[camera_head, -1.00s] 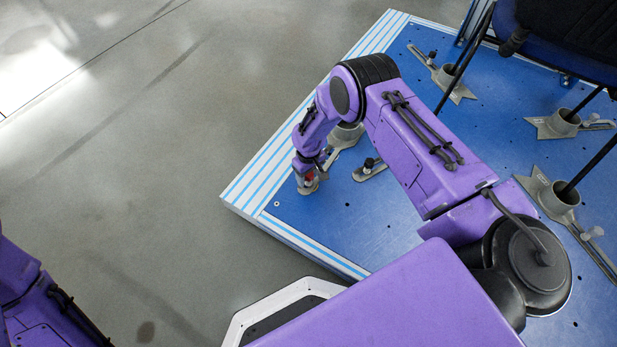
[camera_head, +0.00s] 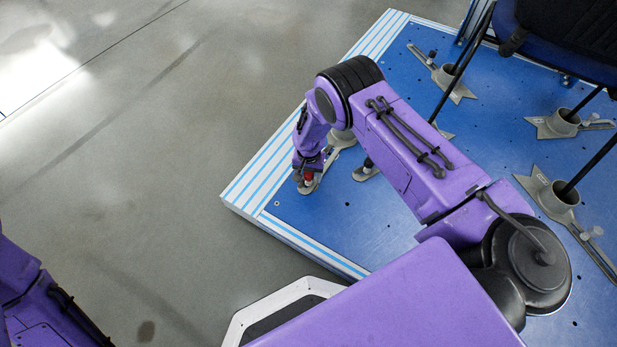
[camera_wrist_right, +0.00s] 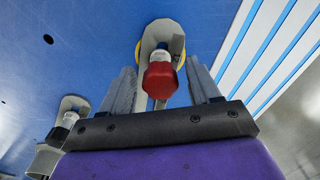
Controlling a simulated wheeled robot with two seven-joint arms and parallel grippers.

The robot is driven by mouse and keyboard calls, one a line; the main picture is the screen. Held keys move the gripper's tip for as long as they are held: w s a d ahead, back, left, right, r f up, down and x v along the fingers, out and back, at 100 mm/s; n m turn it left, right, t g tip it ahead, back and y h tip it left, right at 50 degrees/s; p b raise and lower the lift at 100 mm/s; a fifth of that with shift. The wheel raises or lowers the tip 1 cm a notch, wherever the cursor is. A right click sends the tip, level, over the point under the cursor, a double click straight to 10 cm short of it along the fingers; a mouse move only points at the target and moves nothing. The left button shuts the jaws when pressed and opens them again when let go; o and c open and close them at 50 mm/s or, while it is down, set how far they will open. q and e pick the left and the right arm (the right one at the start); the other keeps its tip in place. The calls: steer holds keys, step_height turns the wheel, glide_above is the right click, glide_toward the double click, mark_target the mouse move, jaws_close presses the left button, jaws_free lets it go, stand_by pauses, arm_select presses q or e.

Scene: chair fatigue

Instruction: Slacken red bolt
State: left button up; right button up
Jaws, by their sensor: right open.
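The red bolt (camera_head: 308,176) stands on a grey clamp bracket near the left corner of the blue platform. In the right wrist view the red bolt (camera_wrist_right: 160,80) has a red head over a pale shank. My right gripper (camera_head: 305,172) is at the bolt. In the wrist view its two grey fingers (camera_wrist_right: 162,82) are open, one on each side of the red head, with gaps visible. Whether the fingertips reach past the head is hard to tell. My left arm shows at the lower left edge, but its gripper is out of view.
The blue platform (camera_head: 330,220) has a white-and-blue striped edge. Several grey foot clamps (camera_head: 557,124) hold dark chair legs on the right. Grey floor lies open to the left.

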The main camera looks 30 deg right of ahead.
steer(key=c, duration=0.6)
steer(key=shift+n, duration=1.9)
steer(key=shift+c, duration=0.2)
steer(key=o, duration=0.6)
steer(key=shift+o, duration=0.2)
step_height(320, 180, up, 11)
steer(key=p, duration=0.5)
steer(key=shift+f, duration=0.2)
